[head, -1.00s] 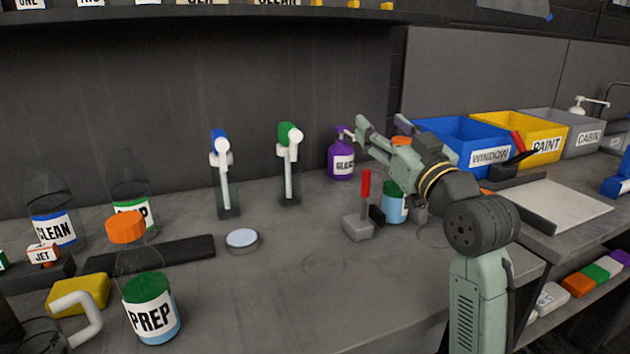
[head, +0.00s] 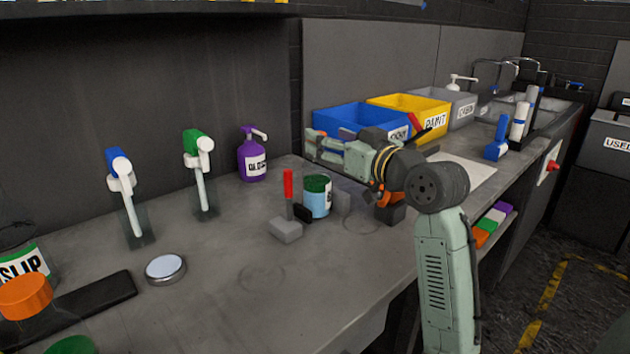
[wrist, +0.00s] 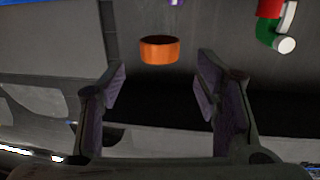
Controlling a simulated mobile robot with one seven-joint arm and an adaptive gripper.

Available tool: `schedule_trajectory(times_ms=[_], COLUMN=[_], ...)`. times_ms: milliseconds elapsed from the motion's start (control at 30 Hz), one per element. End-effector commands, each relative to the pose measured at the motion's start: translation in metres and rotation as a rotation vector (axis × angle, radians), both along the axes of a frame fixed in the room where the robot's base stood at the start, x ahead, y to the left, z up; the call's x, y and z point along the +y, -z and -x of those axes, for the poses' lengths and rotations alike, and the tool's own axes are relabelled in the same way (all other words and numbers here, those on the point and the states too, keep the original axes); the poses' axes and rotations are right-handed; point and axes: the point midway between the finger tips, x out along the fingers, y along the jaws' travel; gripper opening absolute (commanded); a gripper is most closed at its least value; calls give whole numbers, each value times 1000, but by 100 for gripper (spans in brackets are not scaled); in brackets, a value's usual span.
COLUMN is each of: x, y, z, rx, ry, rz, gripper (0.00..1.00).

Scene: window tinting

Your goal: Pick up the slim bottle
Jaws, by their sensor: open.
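In the wrist view, an orange cap (wrist: 160,50) shows beyond and between the parted fingertips of my gripper (wrist: 160,85), with nothing held. I cannot tell for sure that this cap belongs to that bottle. Another bottle, labelled SLIP (head: 28,264), stands at the far left.
A red-handled tool (head: 287,230) stands close left of the labelled bottle. A purple pump bottle (head: 252,160) and spray bottles (head: 200,170) stand behind to the left. Blue (head: 340,117) and yellow (head: 425,104) bins lie behind my arm.

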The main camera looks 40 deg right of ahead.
Motion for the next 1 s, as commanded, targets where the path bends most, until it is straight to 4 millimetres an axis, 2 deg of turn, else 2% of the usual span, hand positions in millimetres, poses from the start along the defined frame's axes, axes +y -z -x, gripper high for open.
schedule_trajectory(times_ms=[300, 433, 633, 1000], x=[-3, -3, -3, -3], y=[2, 3, 4, 4], z=[-43, -51, -51, -51], rx=[2, 1, 1, 0], ry=[0, 0, 0, 0], rz=[0, 1, 1, 0], gripper=[57, 57, 57, 32])
